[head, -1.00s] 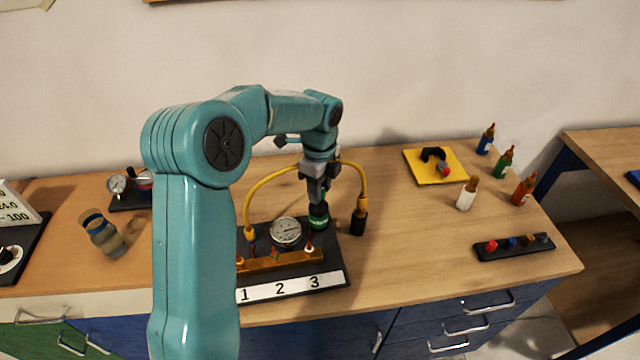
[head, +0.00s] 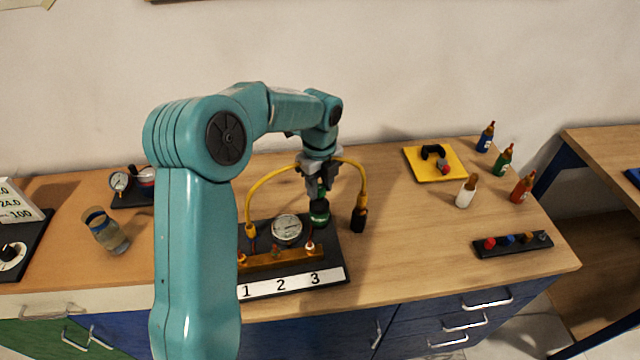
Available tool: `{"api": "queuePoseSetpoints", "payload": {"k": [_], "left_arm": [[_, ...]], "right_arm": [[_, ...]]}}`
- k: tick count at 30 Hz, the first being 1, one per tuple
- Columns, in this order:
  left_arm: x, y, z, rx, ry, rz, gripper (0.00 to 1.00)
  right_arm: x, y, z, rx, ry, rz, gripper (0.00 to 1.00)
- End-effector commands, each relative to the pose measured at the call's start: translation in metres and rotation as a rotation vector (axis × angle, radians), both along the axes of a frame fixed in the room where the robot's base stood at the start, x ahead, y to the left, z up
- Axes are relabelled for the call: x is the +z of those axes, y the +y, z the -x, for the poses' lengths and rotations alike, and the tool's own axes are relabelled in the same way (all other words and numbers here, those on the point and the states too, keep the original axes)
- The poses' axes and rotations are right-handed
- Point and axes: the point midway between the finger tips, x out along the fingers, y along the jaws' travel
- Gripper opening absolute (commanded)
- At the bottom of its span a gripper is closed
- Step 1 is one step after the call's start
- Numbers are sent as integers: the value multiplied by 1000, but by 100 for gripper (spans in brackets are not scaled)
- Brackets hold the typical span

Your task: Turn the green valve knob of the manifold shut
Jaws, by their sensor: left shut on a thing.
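The manifold is a dark base plate (head: 338,252) with a brass block (head: 282,260), a round white-faced gauge (head: 287,228) and a white strip numbered 1, 2, 3 (head: 292,284). The green valve knob (head: 320,219) is at the back right of the plate, above the number 3 end. My left gripper (head: 319,198) points down over it and is shut on the knob, whose upper part the fingers partly hide. My own left arm covers the left end of the manifold. My right gripper is not in view.
A yellow hose (head: 268,182) arches behind the gripper to a black end piece (head: 359,218) on the right. Bare bench lies right of the manifold.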

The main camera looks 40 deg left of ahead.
Motion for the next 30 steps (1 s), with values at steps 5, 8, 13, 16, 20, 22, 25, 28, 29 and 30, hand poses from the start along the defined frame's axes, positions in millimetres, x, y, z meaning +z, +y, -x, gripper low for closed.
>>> {"api": "queuePoseSetpoints", "payload": {"k": [5,8,13,16,20,22,25,28,29,30], "left_arm": [[4,3,-2,2,-11,-8,5],[3,3,-2,2,-10,-8,61],[2,2,-1,2,-7,-4,61],[2,1,-1,2,-6,-3,61],[9,1,-2,1,-7,-4,61],[20,1,-2,1,-9,-5,61],[43,1,-2,3,-12,-4,61],[71,1,-2,2,-12,-4,61],[79,1,-2,2,-11,-4,61],[90,1,-1,1,-12,-4,61]], "right_arm": [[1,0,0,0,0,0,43],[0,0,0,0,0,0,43],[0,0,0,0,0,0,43],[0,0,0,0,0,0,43],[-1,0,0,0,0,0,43],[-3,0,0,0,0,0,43],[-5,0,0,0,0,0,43],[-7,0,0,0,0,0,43],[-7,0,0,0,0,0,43],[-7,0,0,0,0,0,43]]}}
